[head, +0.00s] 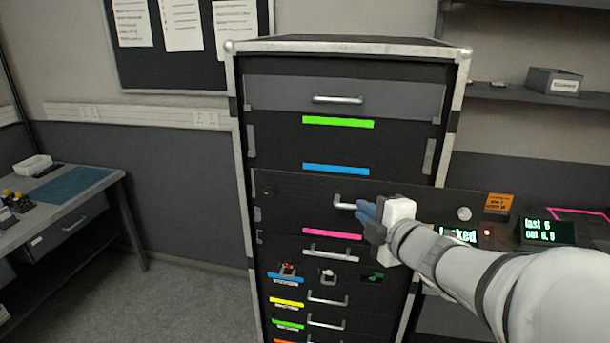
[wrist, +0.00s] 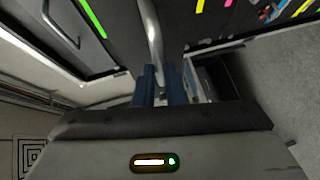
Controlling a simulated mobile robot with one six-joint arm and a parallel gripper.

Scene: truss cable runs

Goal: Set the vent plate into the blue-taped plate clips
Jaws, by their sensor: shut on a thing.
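A wide dark plate (head: 300,192), which looks like the vent plate, stands at the front of the black rack just below the blue tape (head: 336,170). My gripper (head: 364,210) is shut on its silver bar handle (head: 345,206). In the wrist view my blue fingers (wrist: 163,78) close around the handle (wrist: 152,35). The plate's right part passes in front of the rack's right rail. Pale clip-like strips, one on the left (head: 251,141) and one on the right (head: 430,156), flank the bay above the blue tape. I cannot tell whether the plate touches any clips.
A grey drawer (head: 345,95) and green tape (head: 338,122) are above; pink tape (head: 332,236) and small labelled drawers are below. A lit display reading "locked" (head: 458,236) and another display (head: 545,231) are at right. A workbench (head: 70,195) stands at left, with clear floor between.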

